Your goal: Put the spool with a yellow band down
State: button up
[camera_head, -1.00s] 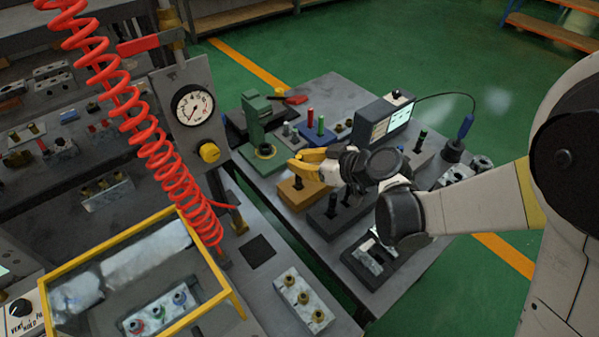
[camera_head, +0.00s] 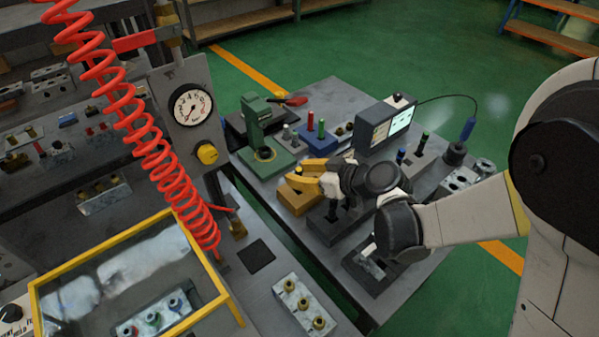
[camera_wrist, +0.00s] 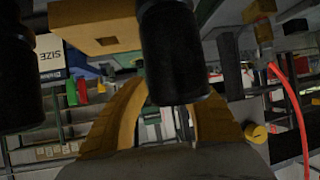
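My gripper (camera_head: 299,173) is low beside the orange-yellow block (camera_head: 296,201), above the middle of the side table. Its yellow fingers also show in the wrist view (camera_wrist: 165,110). They stand apart, with a gap between them and nothing clearly held. I cannot make out a spool with a yellow band. A dark cylinder (camera_wrist: 175,55) stands large in the wrist view, in front of the orange-yellow block (camera_wrist: 90,15); another dark cylinder (camera_wrist: 15,85) is at the left edge. No band shows on either. The lower finger hides part of the orange-yellow block's top.
A green press (camera_head: 256,140) stands behind my gripper. A dark block (camera_head: 322,228) with black posts is in front, and a dark tray (camera_head: 372,278) nearer. A box with a screen (camera_head: 385,122) is behind. A red coiled hose (camera_head: 165,165) hangs at the left.

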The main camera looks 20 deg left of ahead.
jog(key=s+d+r+m+t+h+p, duration=0.15)
jog(key=d+r, duration=0.25)
jog(key=d, duration=0.4)
jog(key=s+d+r+m+h+p, duration=0.1)
jog(key=s+d+r+m+h, duration=0.15)
jog(key=d, duration=0.65)
jog(key=s+d+r+m+t+h+p, duration=0.1)
jog(key=d+r+m, duration=0.25)
jog(key=d, duration=0.45)
jog(key=s+d+r+m+h, duration=0.2)
jog(key=s+d+m+h, duration=0.1)
jog(key=d, duration=0.5)
jog(key=s+d+r+m+t+h, duration=0.1)
jog(key=s+d+r+m+h, duration=0.1)
jog(key=d, duration=0.7)
jog(key=s+m+h, duration=0.1)
jog(key=s+m, duration=0.1)
jog(key=s, duration=0.1)
jog(key=shift+s+h, duration=0.3)
jog(key=shift+h, duration=0.1)
jog(key=shift+a, duration=0.1)
